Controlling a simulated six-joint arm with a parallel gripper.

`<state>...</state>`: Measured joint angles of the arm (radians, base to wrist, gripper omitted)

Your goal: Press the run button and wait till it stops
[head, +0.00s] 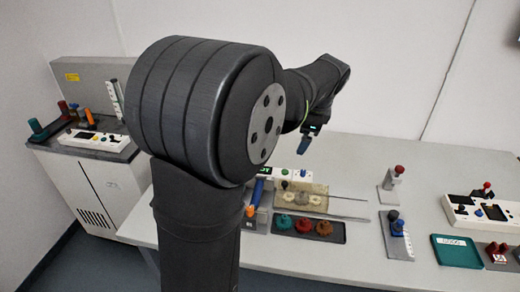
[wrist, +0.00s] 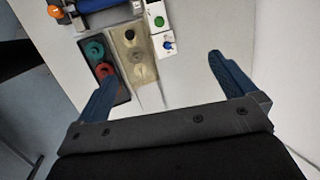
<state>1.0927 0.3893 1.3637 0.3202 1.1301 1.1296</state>
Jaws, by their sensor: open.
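A small white control box (wrist: 163,33) with a green button (wrist: 158,22) and a blue control (wrist: 168,46) is at the top of the wrist view. I cannot read which control is marked run. In the head view, this panel (head: 303,173) stands behind a beige bed (head: 312,200), beside a dark display with green characters (head: 265,173). My gripper (head: 307,142) is above the back of the table, higher than the machine. In the wrist view, my gripper (wrist: 162,68) is open and empty, its blue fingers wide apart, touching nothing.
A black tray (head: 335,238) with green, red and brown round pieces lies in front of the bed. Small lever stands (head: 386,193), (head: 397,243), a green tray (head: 458,263) and a white console (head: 470,222) are to the right. A white cabinet (head: 95,190) with another panel is at left.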

